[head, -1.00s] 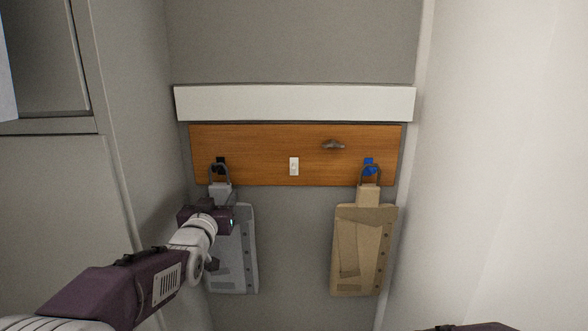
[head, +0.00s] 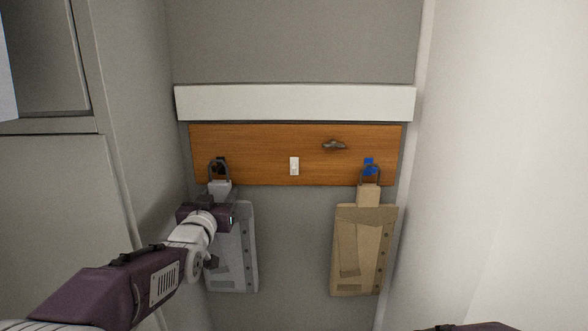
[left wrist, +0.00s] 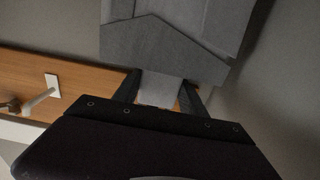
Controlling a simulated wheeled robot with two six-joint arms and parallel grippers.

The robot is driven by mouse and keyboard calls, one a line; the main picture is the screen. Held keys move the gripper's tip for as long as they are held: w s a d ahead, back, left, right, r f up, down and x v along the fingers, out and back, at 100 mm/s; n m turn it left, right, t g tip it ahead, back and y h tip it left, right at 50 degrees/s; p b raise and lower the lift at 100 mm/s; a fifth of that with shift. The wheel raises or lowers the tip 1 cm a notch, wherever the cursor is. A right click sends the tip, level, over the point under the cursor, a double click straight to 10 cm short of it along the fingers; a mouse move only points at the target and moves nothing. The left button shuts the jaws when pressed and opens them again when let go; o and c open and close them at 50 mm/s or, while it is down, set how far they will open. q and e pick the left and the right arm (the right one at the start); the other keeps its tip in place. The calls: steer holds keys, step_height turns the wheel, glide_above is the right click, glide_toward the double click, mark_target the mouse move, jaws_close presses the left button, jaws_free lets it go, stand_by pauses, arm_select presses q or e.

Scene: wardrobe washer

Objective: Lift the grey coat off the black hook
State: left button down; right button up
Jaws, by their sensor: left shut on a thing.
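The grey coat (head: 236,260) hangs flat on the left below the wooden board, its loop up at the black hook (head: 221,164). The loop overlaps the hook in the head view; I cannot tell whether it still bears on it. My left gripper (head: 219,195) is shut on the coat's narrow neck piece, just below the loop. In the left wrist view, the two dark fingers (left wrist: 160,91) close on both sides of that grey neck, with the coat body (left wrist: 170,40) beyond. The gripper and wrist hide part of the coat's left side. My right gripper is not in view.
A beige coat (head: 362,250) hangs from the blue hook (head: 369,163) on the right. A white ledge (head: 295,103) runs above. Walls stand close on both sides.

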arm_select(q)
steer(key=shift+r, duration=0.2)
steer(key=shift+s+r, duration=0.3)
steer(key=shift+s, duration=0.05)
stand_by(0.5)
steer(key=shift+s, duration=0.1)
steer(key=shift+b, duration=0.35)
steer(key=shift+s+b, duration=0.45)
steer(key=shift+s, duration=0.2)
steer(key=shift+s+a+r+b, duration=0.1)
steer(key=shift+s+b, duration=0.4)
steer(key=shift+s, duration=0.75)
